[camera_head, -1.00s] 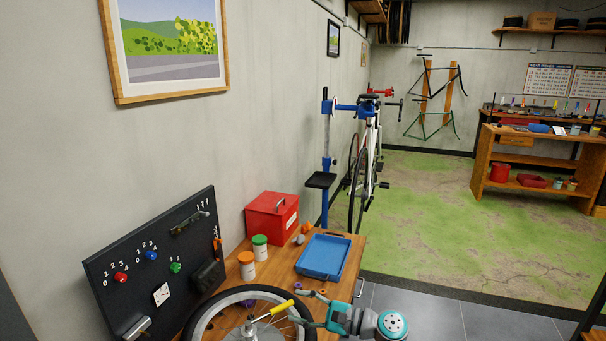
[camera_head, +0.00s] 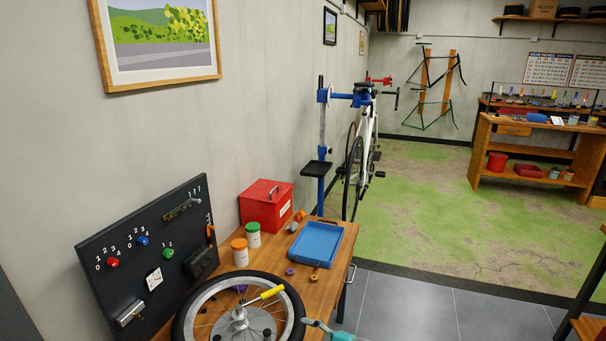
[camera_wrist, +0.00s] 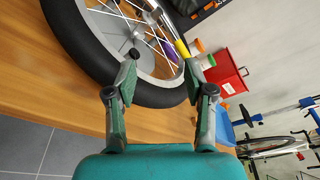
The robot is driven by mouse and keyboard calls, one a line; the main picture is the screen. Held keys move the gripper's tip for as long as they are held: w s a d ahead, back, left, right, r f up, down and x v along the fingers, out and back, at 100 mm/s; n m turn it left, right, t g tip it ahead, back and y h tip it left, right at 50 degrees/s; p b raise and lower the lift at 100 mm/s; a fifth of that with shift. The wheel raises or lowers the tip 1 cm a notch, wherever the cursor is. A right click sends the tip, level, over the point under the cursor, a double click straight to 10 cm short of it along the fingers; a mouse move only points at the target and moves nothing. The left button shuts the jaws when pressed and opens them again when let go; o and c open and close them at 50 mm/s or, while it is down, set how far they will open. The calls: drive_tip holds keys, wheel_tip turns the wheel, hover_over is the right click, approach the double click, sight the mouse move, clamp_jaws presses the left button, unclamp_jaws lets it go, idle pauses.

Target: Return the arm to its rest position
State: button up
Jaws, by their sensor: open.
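My gripper (camera_head: 322,328) shows only in part at the bottom edge of the head view, beside the right rim of the wheel. In the wrist view my gripper (camera_wrist: 167,72) has its two fingers spread wide with nothing held between them. Beyond the fingertips are the black tyre and spokes of the wheel (camera_wrist: 88,48). The wheel (camera_head: 187,322) lies at the front of the wooden workbench (camera_head: 324,290), with a yellow-handled tool (camera_head: 266,294) over it. Most of my arm is out of the head view.
A blue tray (camera_head: 316,243), a red toolbox (camera_head: 266,204), an orange-lidded jar (camera_head: 240,252) and a green-lidded jar (camera_head: 253,235) stand on the bench. A black panel (camera_head: 150,255) with coloured knobs stands at left. Grey floor (camera_head: 420,315) is clear to the right.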

drive_tip(key=s+d+f+t+h, duration=0.1)
drive_tip(key=s+d+f+h, duration=0.15)
drive_tip(key=s+f, duration=0.55)
drive_tip(key=s+d+f+n+t+h, duration=0.1)
drive_tip(key=s+d+f+h, duration=0.2)
drive_tip(key=s, duration=0.4)
drive_tip(key=s+d+f+n+t+h, duration=0.1)
drive_tip(key=s+d+f+h, duration=0.15)
drive_tip(key=s, duration=0.45)
drive_tip(key=s+d+f+n+h, duration=0.1)
drive_tip(key=s+d+f+h, duration=0.2)
drive_tip(key=s, duration=0.5)
drive_tip(key=s+d+r+n+t+h, duration=0.1)
drive_tip(key=s+d+r+n, duration=0.1)
drive_tip(key=s+r, duration=0.5)
drive_tip(key=s+d+r+n+t+h, duration=0.1)
drive_tip(key=s+d+r+n, duration=0.1)
drive_tip(key=s+r+n, duration=0.3)
drive_tip(key=s+d+r+n+t+h, duration=0.1)
drive_tip(key=s+d+r+n, duration=0.1)
drive_tip(key=s+r, duration=0.7)
drive_tip(key=s+n, duration=0.1)
drive_tip(key=s, duration=0.2)
drive_tip(key=shift+d+n, duration=0.2)
drive_tip(key=shift+n, duration=0.2)
